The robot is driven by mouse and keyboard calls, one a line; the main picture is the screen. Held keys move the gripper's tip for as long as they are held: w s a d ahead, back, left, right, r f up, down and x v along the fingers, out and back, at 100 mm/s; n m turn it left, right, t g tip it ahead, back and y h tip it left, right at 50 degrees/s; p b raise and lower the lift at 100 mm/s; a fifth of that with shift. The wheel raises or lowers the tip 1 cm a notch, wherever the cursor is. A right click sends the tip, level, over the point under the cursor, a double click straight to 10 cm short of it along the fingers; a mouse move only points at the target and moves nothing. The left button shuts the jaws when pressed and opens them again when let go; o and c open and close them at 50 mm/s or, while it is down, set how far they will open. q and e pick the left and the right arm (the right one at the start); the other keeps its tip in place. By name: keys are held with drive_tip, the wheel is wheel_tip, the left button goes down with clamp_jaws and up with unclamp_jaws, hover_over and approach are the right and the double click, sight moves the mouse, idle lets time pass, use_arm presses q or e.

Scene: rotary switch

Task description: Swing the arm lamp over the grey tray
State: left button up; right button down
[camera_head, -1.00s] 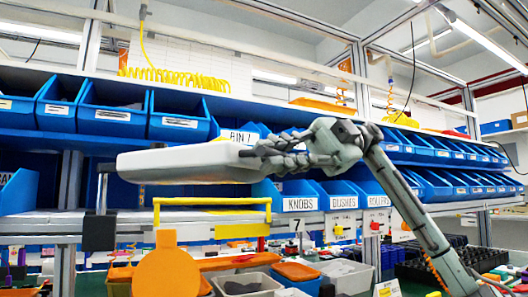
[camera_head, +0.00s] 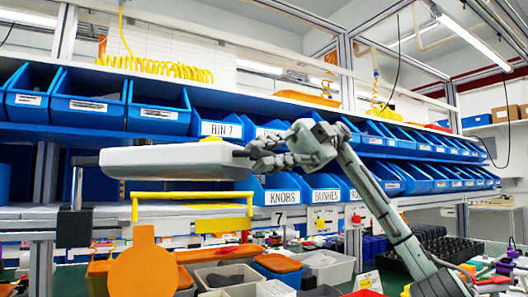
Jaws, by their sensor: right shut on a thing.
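The arm lamp (camera_head: 175,160) is a long pale grey, flat head held nearly level across the left-centre of the head view. Its left end meets a dark bar on an upright post (camera_head: 76,190). My right gripper (camera_head: 258,158) is shut on the lamp's right end, its arm coming up from the lower right. Several grey bins stand below on the bench, one (camera_head: 328,268) right of centre and one (camera_head: 228,278) to its left. I cannot tell which is the grey tray. The lamp head is above and left of them in the picture. My left gripper is not in view.
Blue shelf bins (camera_head: 160,108) run behind the lamp in two rows. A yellow bar handle (camera_head: 190,197) and an orange disc (camera_head: 143,272) stand below the lamp. A black crate (camera_head: 440,252) is at the right. The bench front is crowded.

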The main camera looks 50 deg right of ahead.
drive_tip(key=shift+d+r, duration=0.15)
drive_tip(key=c, duration=1.9)
unclamp_jaws()
drive_tip(key=shift+d, duration=0.1)
drive_tip(key=shift+o, duration=0.2)
drive_tip(key=shift+w+d, duration=0.1)
drive_tip(key=shift+d, duration=0.1)
drive_tip(key=shift+a, duration=0.1)
drive_tip(key=v, duration=0.7)
drive_tip(key=shift+d, duration=0.3)
